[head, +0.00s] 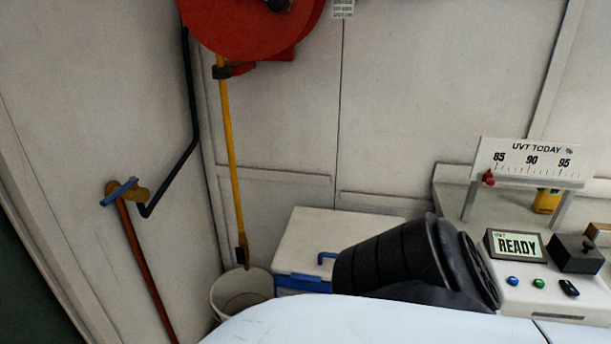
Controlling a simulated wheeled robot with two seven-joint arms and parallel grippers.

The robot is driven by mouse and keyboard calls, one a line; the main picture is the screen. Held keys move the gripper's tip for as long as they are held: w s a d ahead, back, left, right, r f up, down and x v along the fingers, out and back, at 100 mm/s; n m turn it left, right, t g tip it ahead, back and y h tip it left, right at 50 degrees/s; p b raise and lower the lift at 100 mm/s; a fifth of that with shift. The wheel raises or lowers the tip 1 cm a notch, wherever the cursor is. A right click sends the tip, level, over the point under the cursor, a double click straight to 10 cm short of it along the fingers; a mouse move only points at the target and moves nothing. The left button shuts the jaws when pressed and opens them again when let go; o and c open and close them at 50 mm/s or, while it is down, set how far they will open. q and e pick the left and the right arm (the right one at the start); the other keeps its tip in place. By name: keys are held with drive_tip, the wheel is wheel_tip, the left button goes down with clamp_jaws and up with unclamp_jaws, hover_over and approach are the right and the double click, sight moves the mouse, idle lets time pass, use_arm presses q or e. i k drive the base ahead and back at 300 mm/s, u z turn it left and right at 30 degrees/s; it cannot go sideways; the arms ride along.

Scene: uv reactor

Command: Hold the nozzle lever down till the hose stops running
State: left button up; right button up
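A yellow hose (229,150) hangs from a red reel (245,28) at the top. Its lower end carries a small nozzle (246,257) with a dark lever (238,256) beside it. The nozzle hangs just above the mouth of a white bucket (228,300) on the floor. I cannot make out any water, or whether the lever is pressed. No gripper fingers show in the head view. A black ribbed part, which looks like one of my arm links, crosses the lower middle to the right of the bucket.
A brass valve with a blue handle (121,190) is on the left wall, with a reddish pipe below it. A white cooler (330,240) stands right of the bucket. A bench device (516,246) reads READY, below a UVT TODAY scale (531,160).

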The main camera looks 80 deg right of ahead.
sight(239, 255)
drive_tip(key=z, duration=1.95)
drive_tip(key=i, duration=0.5)
drive_tip(key=k, duration=1.35)
drive_tip(key=u, duration=0.45)
drive_tip(key=i, duration=0.6)
drive_tip(key=u, duration=0.5)
drive_tip(key=i, duration=0.95)
drive_tip(key=z, duration=0.3)
